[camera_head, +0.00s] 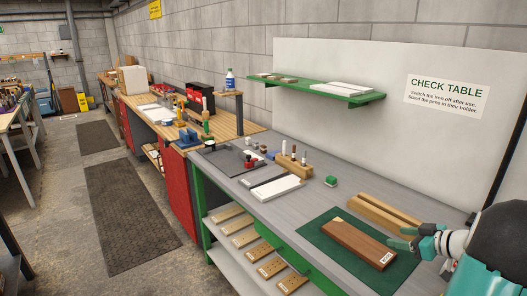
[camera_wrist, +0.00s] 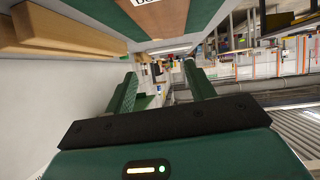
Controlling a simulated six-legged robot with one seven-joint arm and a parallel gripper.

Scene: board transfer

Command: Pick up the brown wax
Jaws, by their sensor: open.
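I cannot pick out the brown wax for certain in either view. Several small items (camera_head: 263,149) stand at the far end of the grey table, too small to tell apart. The board (camera_wrist: 160,18) shows at the top of that view.
The board lies on a green mat (camera_head: 315,241). A pale wooden block (camera_head: 376,211) lies behind it. A pen holder (camera_head: 293,166), a white slab (camera_head: 278,188) and a small green item (camera_head: 331,181) stand farther left. A green shelf (camera_head: 330,91) hangs above.

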